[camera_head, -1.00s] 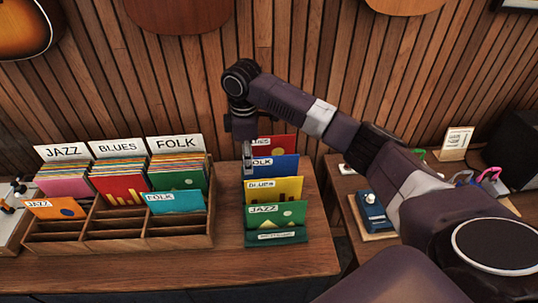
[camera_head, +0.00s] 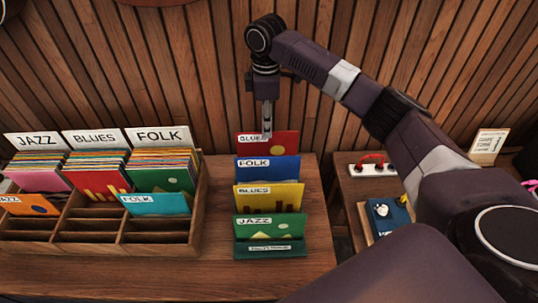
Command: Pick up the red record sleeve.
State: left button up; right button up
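The red record sleeve (camera_head: 285,143), labelled BLUES, stands upright at the back of a green rack (camera_head: 270,249). In front of it stand a blue FOLK sleeve (camera_head: 268,174), a yellow BLUES sleeve (camera_head: 272,200) and a green JAZZ sleeve (camera_head: 284,227). My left gripper is out of view.
A wooden record bin (camera_head: 130,249) with JAZZ, BLUES and FOLK sections stands left of the rack. A slatted wall (camera_head: 190,70) rises close behind. Right of the rack, a side table holds a blue pedal (camera_head: 385,216) and a small card (camera_head: 488,146).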

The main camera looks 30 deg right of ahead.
jog(key=b, duration=0.3)
send_over(267, 153)
notch_tip(267, 153, down, 4)
notch_tip(267, 153, down, 7)
jog(key=p, duration=0.2)
jog(key=shift+d+f+p, duration=0.1)
jog(key=shift+f+p, duration=0.05)
jog(key=shift+p, duration=0.25)
jog(key=shift+f, duration=0.3)
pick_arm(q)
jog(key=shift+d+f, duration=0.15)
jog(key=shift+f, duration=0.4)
pick_arm(e)
jog(key=shift+w+f, duration=0.1)
jog(key=shift+c, duration=0.3)
grip_shut()
